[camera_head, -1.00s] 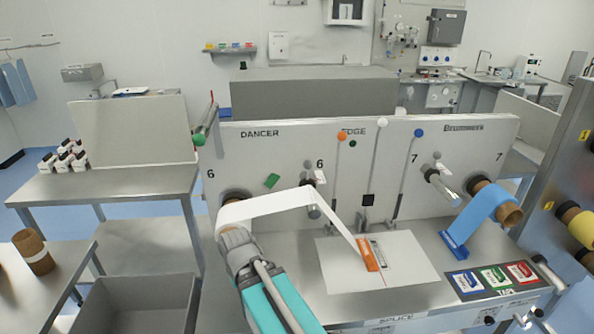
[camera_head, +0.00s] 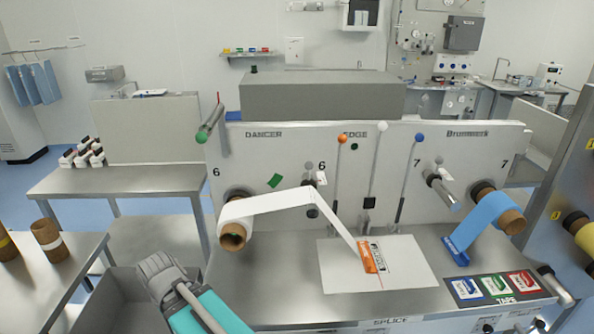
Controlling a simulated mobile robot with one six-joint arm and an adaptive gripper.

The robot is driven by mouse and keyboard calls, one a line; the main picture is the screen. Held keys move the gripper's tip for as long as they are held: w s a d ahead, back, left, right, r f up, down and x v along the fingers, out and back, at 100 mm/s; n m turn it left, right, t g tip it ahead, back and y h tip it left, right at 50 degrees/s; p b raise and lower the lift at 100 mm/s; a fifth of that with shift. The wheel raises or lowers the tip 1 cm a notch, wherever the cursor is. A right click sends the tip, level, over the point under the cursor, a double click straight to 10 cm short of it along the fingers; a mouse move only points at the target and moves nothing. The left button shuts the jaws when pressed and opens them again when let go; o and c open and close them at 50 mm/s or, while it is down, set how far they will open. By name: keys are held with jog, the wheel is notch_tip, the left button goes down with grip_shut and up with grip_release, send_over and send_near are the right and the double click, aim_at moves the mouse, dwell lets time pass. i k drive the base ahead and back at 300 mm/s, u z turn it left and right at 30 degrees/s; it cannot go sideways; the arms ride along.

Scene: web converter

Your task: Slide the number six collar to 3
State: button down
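The panel (camera_head: 460,165) has a 6 on its left and another 6 by a small post. At the left 6, a white web roll (camera_head: 233,212) with a brown core (camera_head: 232,238) sits on a spindle. At the second 6 are a dark knob (camera_head: 309,166) and a small white tag (camera_head: 321,178). I cannot make out which part is the number six collar, nor a mark 3. My gripper (camera_head: 158,268) is at the lower left, left of and below the roll and apart from it. I see it from behind, so its opening is unclear.
The white web runs to an orange piece (camera_head: 367,257) on a white plate (camera_head: 410,280). A blue roll (camera_head: 492,215) is at the right. A grey bin (camera_head: 118,290) lies beside my gripper. A side table (camera_head: 75,265) with brown cores is at the left.

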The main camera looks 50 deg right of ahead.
aim_at(309, 166)
jog(key=u, duration=0.1)
jog(key=k, duration=1.55)
jog(key=z, duration=1)
jog(key=i, duration=0.95)
jog(key=z, duration=0.05)
